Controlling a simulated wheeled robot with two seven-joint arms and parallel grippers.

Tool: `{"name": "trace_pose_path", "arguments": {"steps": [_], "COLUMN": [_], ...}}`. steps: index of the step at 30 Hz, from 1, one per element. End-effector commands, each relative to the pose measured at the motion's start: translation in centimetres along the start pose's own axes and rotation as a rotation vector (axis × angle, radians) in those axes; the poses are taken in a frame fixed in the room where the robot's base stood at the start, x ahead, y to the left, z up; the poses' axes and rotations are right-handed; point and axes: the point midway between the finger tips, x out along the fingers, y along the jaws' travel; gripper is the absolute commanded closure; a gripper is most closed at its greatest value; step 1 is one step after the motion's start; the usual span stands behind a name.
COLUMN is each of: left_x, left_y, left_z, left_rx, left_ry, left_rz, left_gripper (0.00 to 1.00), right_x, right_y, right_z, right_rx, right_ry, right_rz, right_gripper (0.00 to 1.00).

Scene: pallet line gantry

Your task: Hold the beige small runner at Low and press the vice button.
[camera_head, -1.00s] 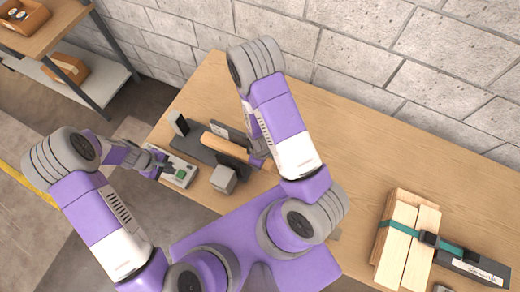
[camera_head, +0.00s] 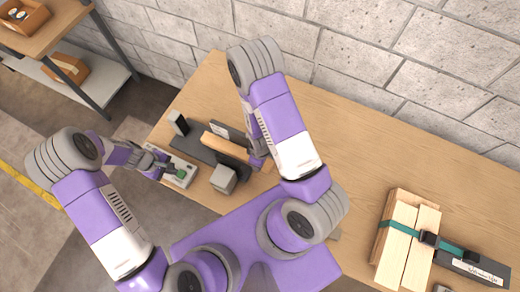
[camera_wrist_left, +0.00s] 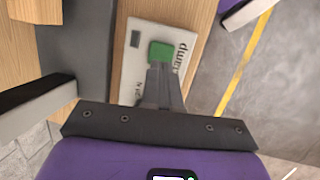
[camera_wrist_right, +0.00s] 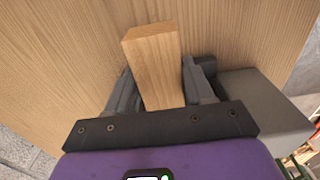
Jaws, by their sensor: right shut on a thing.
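The beige small runner (camera_head: 231,144) is a pale wooden bar lying across the dark grey vice (camera_head: 195,148) at the table's left end. My right gripper (camera_head: 258,161) is shut on the runner near one end; in the right wrist view the runner (camera_wrist_right: 154,62) sticks out from between the fingers. The green vice button (camera_head: 181,173) is on a light panel (camera_head: 185,182) beside the vice. My left gripper (camera_head: 163,166) is shut and empty, its tips at the button. In the left wrist view the tips overlap the near edge of the button (camera_wrist_left: 161,50). I cannot tell whether they touch it.
A grey block (camera_head: 223,179) stands at the vice's near side. A white label (camera_head: 219,130) there is unreadable. A strapped stack of boards (camera_head: 405,240) lies at the table's right. A shelf (camera_head: 75,75) stands at the left. The table's middle back is clear.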

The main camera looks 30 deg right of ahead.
Motion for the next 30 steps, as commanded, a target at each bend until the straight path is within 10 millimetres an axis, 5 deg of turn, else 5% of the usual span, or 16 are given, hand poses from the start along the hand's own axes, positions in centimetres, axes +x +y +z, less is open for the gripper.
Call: {"name": "trace_pose_path", "arguments": {"steps": [30], "left_x": [2.9], "left_y": [0.0], "left_z": [0.0], "left_rx": [0.000], "left_ry": [0.000], "left_rz": [0.000], "left_gripper": [1.00], "right_x": [0.0], "right_y": [0.0], "right_z": [0.0], "right_rx": [0.000], "right_ry": [0.001], "right_rz": [0.000], "right_gripper": [0.88]}}
